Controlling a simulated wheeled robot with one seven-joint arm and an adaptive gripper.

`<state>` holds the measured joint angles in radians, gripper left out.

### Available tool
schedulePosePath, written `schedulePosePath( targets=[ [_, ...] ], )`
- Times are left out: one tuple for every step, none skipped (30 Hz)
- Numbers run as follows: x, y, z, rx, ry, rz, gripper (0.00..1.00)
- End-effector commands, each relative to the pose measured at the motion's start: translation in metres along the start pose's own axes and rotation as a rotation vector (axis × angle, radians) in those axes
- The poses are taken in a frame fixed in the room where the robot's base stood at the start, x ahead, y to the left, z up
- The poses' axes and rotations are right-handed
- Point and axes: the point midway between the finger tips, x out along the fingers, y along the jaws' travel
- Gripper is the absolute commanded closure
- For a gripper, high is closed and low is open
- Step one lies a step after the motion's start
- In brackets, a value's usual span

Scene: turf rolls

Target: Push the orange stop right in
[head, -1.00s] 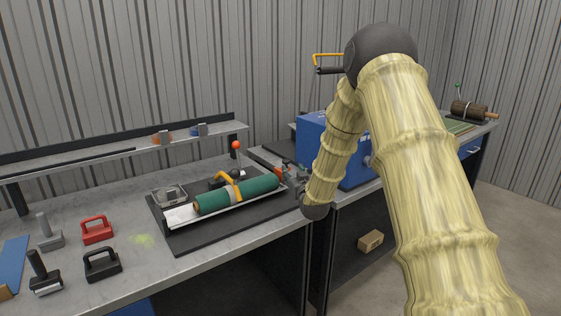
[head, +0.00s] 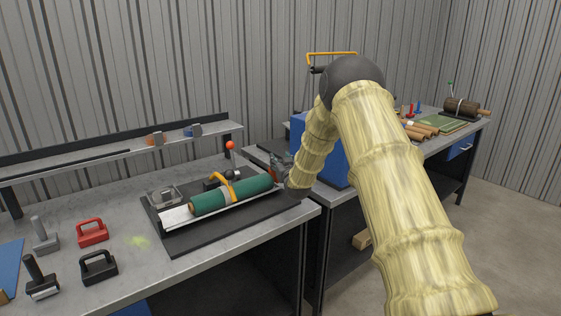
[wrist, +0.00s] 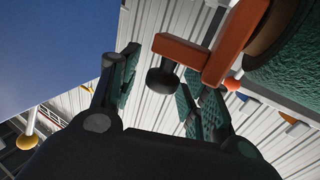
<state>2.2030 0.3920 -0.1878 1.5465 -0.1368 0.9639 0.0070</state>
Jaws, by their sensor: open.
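The orange stop (wrist: 215,62), an orange-brown angled bracket with a dark knob (wrist: 162,80), fills the upper right of the wrist view. It is at the end of the green turf roll (wrist: 291,58). In the head view my gripper (head: 282,163) is at the roll's right end, partly hidden, and the stop is barely visible there.
A dark mat (head: 190,240) lies under the tray. A red-balled lever (head: 230,146) stands behind the roll. A blue box (head: 325,160) is right of my wrist. Red (head: 93,232) and black (head: 99,266) handled blocks lie at left. A shelf (head: 110,152) runs behind.

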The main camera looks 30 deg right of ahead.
Motion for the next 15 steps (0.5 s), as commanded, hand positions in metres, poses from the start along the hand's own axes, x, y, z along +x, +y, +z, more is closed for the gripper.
schedulePosePath(
  targets=[
    [0.0005, 0.0, 0.0, 0.0, 0.0, 0.0, 0.53],
    [0.0006, 0.0, 0.0001, 0.0, 0.0, 0.0, 0.53],
    [0.0006, 0.0, 0.0001, 0.0, 0.0, 0.0, 0.53],
    [0.0006, -0.0001, 0.0001, 0.0, 0.0, 0.0, 0.53],
    [0.0005, -0.0001, 0.0002, 0.0, 0.0, 0.0, 0.53],
    [0.0005, -0.0001, 0.0003, 0.0, 0.0, 0.0, 0.53],
    [0.0004, -0.0001, 0.0002, 0.0, 0.0, 0.0, 0.53],
    [0.0004, -0.0001, 0.0003, 0.0, 0.0, 0.0, 0.59],
    [0.0004, -0.0001, 0.0003, 0.0, 0.0, 0.0, 0.66],
    [0.0004, -0.0001, 0.0003, 0.0, 0.0, 0.0, 0.72],
    [0.0003, -0.0001, 0.0003, 0.0, 0.0, 0.0, 0.77],
    [0.0003, -0.0001, 0.0003, 0.0, 0.0, 0.0, 0.84],
    [0.0003, -0.0001, 0.0003, 0.0, 0.0, 0.0, 0.9],
    [0.0003, -0.0001, 0.0003, 0.0, 0.0, 0.0, 0.95],
    [0.0003, 0.0, 0.0003, 0.0, 0.0, 0.0, 1.0]
  ],
)
